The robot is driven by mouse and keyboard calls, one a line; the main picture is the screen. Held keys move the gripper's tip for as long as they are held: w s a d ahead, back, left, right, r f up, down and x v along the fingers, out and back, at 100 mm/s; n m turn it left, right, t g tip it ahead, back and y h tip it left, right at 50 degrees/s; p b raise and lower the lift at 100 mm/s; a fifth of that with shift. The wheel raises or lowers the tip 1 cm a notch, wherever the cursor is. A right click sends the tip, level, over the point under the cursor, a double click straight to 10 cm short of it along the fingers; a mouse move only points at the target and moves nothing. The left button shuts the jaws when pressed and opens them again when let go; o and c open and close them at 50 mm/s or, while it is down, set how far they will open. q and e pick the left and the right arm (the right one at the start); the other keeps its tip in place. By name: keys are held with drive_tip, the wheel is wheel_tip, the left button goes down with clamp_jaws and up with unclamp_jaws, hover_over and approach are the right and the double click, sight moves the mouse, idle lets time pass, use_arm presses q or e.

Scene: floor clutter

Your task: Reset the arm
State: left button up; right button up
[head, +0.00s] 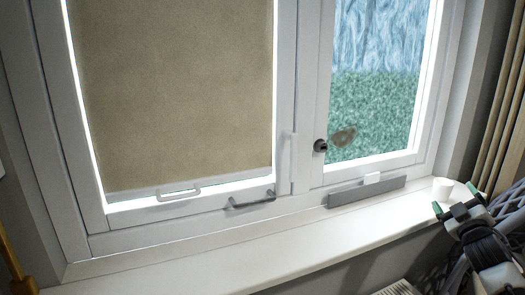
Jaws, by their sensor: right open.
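My right gripper (455,198) is at the lower right, at the right end of the window sill. Its two green-tipped fingers are spread apart with nothing visible between them. The arm behind it comes in from the lower right corner. A small white cup (442,187) stands on the sill just beyond the fingers. I cannot tell whether they touch it. My left gripper is not in view.
The white sill (240,247) is mostly clear. A grey bar (367,192) lies against the right window frame. A beige blind (175,95) covers the left pane. A brown curtain (507,110) hangs at right. A dark handle (321,146) sticks out from the frame.

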wheel_tip(320, 180, down, 22)
drive_tip(key=s+a+m+g, duration=0.1)
drive_tip(key=s+m+g, duration=0.1)
drive_tip(key=m+g, duration=0.25)
drive_tip(key=s+a+f+g, duration=0.3)
drive_tip(key=s+f, duration=0.3)
drive_tip(key=f, duration=0.5)
drive_tip(key=s+a+f+g, duration=0.25)
drive_tip(key=s+f, duration=0.25)
drive_tip(key=f, duration=0.6)
drive_tip(key=s+a+f+g+y, duration=0.15)
drive_tip(key=s+a+f, duration=0.25)
drive_tip(key=s+f, duration=0.45)
drive_tip(key=s+a+f+g, duration=0.3)
drive_tip(key=s+a+f, duration=0.1)
drive_tip(key=s+f, duration=0.45)
drive_tip(key=s+a+f+g, duration=0.1)
drive_tip(key=s+a+f, duration=0.2)
drive_tip(key=s, duration=0.6)
drive_tip(key=s+a+f+g+y+b, duration=0.1)
drive_tip(key=s+a+f, duration=0.3)
drive_tip(key=s, duration=0.6)
drive_tip(key=s+a+f+m+g+b, duration=0.1)
drive_tip(key=s+a+f+g, duration=0.2)
drive_tip(key=s, duration=0.7)
drive_tip(key=shift+a+f, duration=0.55)
drive_tip(key=shift+f, duration=0.2)
